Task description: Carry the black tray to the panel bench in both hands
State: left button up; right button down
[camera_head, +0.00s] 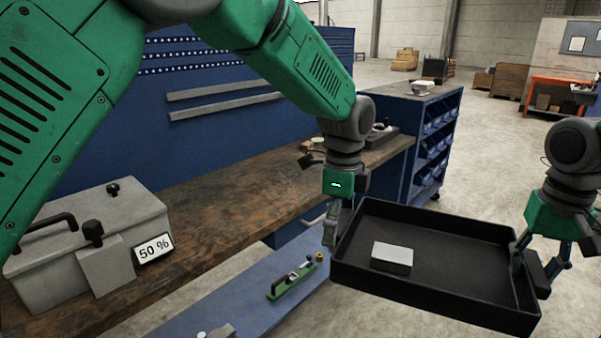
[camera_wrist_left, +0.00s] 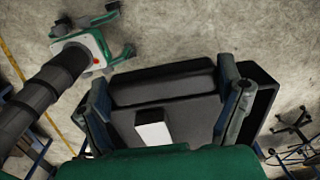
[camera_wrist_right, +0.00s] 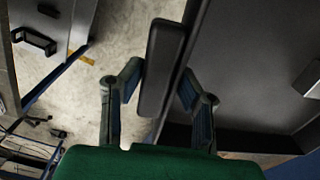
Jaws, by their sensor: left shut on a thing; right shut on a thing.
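The black tray (camera_head: 440,290) hangs level in the air over the floor, right of the wooden-topped bench (camera_head: 240,200). A light grey block (camera_head: 391,257) lies inside it. My left gripper (camera_head: 335,222) is shut on the tray's left side; the left wrist view shows the tray's black grip bar (camera_wrist_left: 163,84) between its fingers. My right gripper (camera_head: 530,262) is shut on the right side, with the grip bar (camera_wrist_right: 163,65) between its fingers in the right wrist view. The bench has a blue perforated panel (camera_head: 190,60) behind it. My left arm hides part of both.
A grey case marked 50 % (camera_head: 90,240) stands on the bench's near end. A lower blue shelf (camera_head: 250,315) holds a green tool (camera_head: 292,280). A blue bin cabinet (camera_head: 430,140) stands beyond the bench. Open floor (camera_head: 500,150) lies at the right.

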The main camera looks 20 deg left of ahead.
aim_at(284, 178)
jog(key=i+l, duration=0.1)
jog(key=i, duration=1.9)
jog(key=i+u, duration=0.4)
jog(key=i, duration=0.55)
jog(key=l+u, duration=0.1)
jog(key=u, duration=1.9)
jog(key=i+l, duration=0.05)
jog(key=l, duration=0.05)
